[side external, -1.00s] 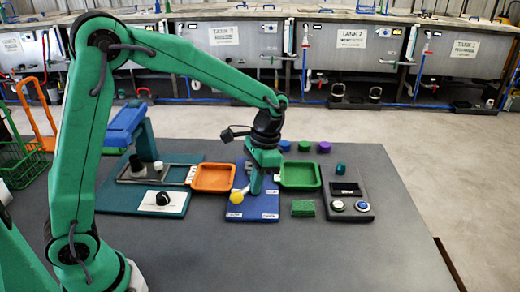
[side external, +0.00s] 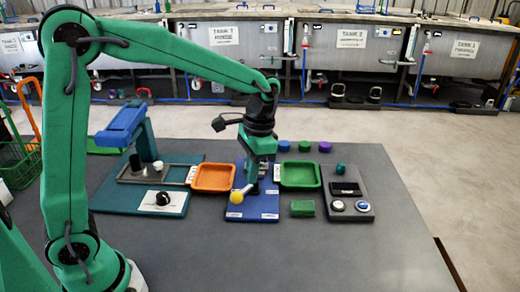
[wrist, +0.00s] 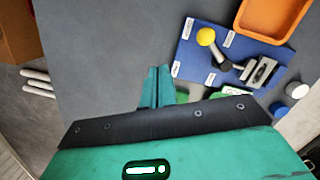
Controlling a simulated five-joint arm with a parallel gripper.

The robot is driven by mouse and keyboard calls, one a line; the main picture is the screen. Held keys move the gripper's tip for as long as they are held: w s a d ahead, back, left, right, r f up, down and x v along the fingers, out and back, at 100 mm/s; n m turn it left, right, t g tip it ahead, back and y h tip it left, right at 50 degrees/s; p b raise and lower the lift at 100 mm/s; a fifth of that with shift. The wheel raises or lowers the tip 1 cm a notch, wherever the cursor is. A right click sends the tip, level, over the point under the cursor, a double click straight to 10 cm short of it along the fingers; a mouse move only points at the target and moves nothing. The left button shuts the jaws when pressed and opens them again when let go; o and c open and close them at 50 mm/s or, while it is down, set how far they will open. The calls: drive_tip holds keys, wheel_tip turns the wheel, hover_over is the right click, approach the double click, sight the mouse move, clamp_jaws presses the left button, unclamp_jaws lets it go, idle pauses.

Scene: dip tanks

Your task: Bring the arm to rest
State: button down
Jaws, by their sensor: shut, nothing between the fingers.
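My gripper (side external: 253,177) hangs above the blue board (side external: 254,212) in the side external view, pointing down. Its fingers also show in the wrist view (wrist: 157,87), close together with nothing between them. A lever with a yellow ball knob (side external: 236,197) is mounted on the blue board, close to my gripper in the side view. In the wrist view the yellow knob (wrist: 206,36) and its metal bracket (wrist: 260,72) stand to the right, apart from my fingers.
An orange tray (side external: 213,190) and a green tray (side external: 300,187) flank the blue board. A green block (side external: 303,208) and a dark button box (side external: 349,207) are to the right. A teal board (side external: 120,200) with a blue press (side external: 122,122) stands left. The front tabletop is clear.

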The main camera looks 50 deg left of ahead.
drive_tip(key=s+a+r+n+t, duration=0.2)
drive_tip(key=s+r+t, duration=0.1)
drive_tip(key=s, duration=0.4)
drive_tip(key=s+a+r+n+t, duration=0.1)
drive_tip(key=s+a+r+t, duration=0.2)
drive_tip(key=s, duration=0.5)
drive_tip(key=shift+s+r+n+t, duration=0.3)
drive_tip(key=shift+r+n+t, duration=0.1)
drive_tip(key=shift+r+t, duration=0.35)
